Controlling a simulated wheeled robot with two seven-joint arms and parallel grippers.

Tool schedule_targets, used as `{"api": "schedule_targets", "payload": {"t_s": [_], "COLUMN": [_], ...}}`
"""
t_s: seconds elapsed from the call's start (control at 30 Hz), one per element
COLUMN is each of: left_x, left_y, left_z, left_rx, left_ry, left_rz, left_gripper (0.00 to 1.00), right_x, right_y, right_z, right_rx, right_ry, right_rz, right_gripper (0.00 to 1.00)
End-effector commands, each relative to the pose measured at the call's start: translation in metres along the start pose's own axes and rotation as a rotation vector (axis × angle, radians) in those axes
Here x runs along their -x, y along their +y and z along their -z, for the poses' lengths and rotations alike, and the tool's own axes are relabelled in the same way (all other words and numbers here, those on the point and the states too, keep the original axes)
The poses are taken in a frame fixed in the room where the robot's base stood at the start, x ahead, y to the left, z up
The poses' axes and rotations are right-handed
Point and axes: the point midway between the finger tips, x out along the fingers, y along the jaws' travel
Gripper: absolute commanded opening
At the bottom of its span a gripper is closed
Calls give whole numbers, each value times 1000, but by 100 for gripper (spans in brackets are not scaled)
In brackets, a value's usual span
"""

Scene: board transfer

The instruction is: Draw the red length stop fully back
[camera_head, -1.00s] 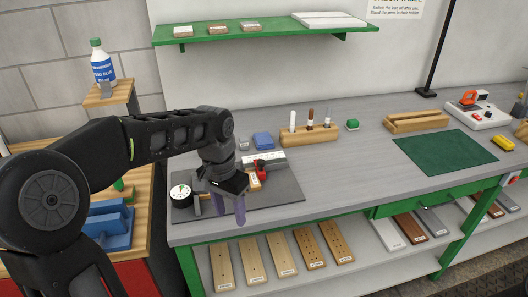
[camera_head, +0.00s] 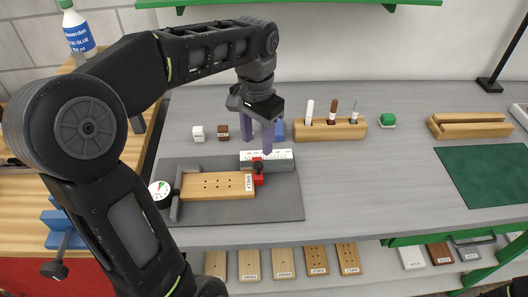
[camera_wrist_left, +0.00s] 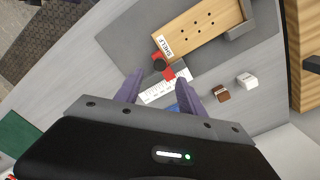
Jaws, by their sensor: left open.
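The red length stop (camera_head: 258,177) with its black knob sits at the right end of a light wooden board (camera_head: 215,187), in front of a white ruler scale (camera_head: 284,161). The stop also shows in the left wrist view (camera_wrist_left: 165,69), against the board's labelled end. My left gripper (camera_head: 258,143) is open and empty, with its purple fingers above the scale and near the stop. In the left wrist view its fingertips (camera_wrist_left: 155,80) lie on either side of the scale, with the stop just beyond them. My right gripper is not in view.
A dial gauge (camera_head: 160,190) and a grey end block (camera_head: 178,195) stand left of the board on the dark mat (camera_head: 285,205). Small white (camera_head: 198,134) and brown (camera_head: 223,132) blocks and a pen holder (camera_head: 335,129) stand behind.

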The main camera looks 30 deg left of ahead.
Motion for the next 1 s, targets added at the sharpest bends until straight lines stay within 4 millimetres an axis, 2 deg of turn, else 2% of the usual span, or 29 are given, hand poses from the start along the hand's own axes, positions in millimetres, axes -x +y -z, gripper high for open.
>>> {"api": "schedule_targets", "payload": {"t_s": [0.27, 0.37, 0.73, 1.0], "left_x": [-5, -14, -67, -79], "left_y": [0, 0, 0, 0], "left_z": [0, 0, 0, 0], "left_rx": [0, -1, 0, 0], "left_ry": [-1, -4, -3, 1], "left_rz": [0, -1, 0, 0], "left_gripper": [46, 46, 46, 46], "right_x": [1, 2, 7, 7], "right_y": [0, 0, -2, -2], "right_z": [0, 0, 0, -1], "right_rx": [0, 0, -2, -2], "right_ry": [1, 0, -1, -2], "right_rz": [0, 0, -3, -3], "right_gripper": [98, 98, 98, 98]}}
